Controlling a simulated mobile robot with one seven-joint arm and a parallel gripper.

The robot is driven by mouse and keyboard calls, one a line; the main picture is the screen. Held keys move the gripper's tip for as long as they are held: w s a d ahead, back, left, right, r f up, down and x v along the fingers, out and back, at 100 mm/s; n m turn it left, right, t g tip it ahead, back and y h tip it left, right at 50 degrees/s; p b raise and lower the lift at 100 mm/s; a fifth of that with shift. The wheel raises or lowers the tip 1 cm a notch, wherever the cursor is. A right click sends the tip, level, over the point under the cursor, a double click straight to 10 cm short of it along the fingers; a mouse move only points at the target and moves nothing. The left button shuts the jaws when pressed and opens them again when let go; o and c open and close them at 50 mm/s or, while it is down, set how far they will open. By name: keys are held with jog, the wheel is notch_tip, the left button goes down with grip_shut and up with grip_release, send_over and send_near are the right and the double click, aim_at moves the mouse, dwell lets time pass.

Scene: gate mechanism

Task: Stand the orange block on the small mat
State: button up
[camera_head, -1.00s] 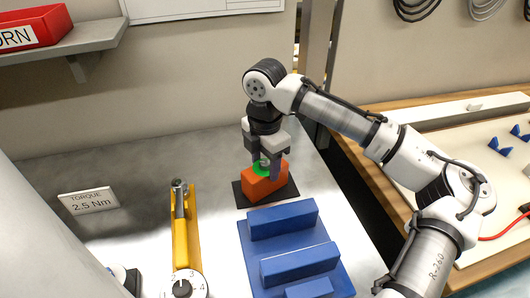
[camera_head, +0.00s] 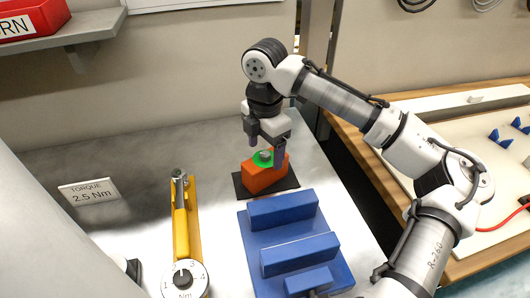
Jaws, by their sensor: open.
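The orange block (camera_head: 264,178) stands on the small dark mat (camera_head: 284,188), toward the back of the metal bench. A green ring and a grey knob show on the block's top. My gripper (camera_head: 266,152) is open just above the block, its fingers spread to either side of the knob. The right finger overlaps the block's right end in the view, so I cannot tell whether it touches.
A blue slotted fixture (camera_head: 290,240) stands just in front of the mat.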

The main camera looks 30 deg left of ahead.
notch_tip(320, 180, up, 10)
jog(key=shift+r+b, duration=0.2)
jog(key=shift+b, duration=0.1)
jog(key=shift+f, duration=0.1)
dwell(0.4)
